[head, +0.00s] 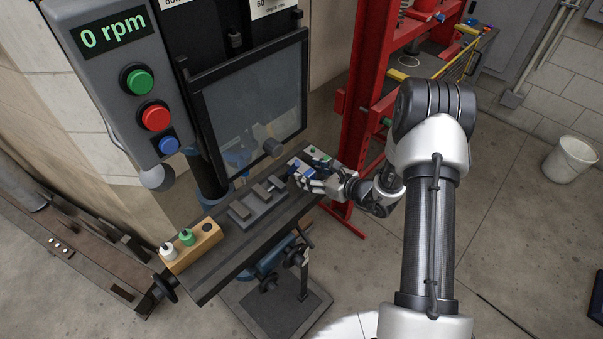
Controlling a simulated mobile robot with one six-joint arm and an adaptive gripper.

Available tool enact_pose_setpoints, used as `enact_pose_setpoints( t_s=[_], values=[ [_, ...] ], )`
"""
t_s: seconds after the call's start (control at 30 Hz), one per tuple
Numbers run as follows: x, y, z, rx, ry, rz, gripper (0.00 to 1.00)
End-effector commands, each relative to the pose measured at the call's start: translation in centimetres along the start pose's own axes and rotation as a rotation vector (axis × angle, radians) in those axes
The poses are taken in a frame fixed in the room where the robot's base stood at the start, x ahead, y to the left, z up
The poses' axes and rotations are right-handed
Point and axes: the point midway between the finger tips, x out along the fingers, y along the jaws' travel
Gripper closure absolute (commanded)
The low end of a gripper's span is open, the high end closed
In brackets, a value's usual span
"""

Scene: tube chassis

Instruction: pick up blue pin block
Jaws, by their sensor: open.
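The blue pin block (301,168) is a small pale block with a blue top at the right end of the dark machine table (228,262). My gripper (305,178) reaches in from the right, with its open fingers at the block and partly over it. Whether the fingers touch the block cannot be told at this size. Another pale block with a green top (316,153) sits just behind, towards the far right corner of the table.
A grey vise (258,204) stands mid-table. The machine's dark guard panel (257,100) hangs behind. A red frame (368,90) stands behind right.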

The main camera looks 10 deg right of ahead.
Motion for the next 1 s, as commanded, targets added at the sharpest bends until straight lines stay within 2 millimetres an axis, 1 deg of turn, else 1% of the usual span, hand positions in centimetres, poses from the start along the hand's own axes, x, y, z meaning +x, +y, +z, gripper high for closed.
enact_pose_setpoints(
  t_s=[0.03,0.1,0.2,0.47,1.0],
  values=[
    [1.0,-0.1,-0.3,-0.002,-0.001,0.001,0.43],
    [1.9,-0.1,-0.3,-0.001,0.001,0.002,0.43],
    [2.7,-0.1,-0.2,-0.001,0.000,0.001,0.43],
    [2.9,-0.1,-0.1,0.001,0.000,0.000,0.43],
    [2.9,-0.2,-0.1,0.001,0.000,0.000,0.79]
  ],
)
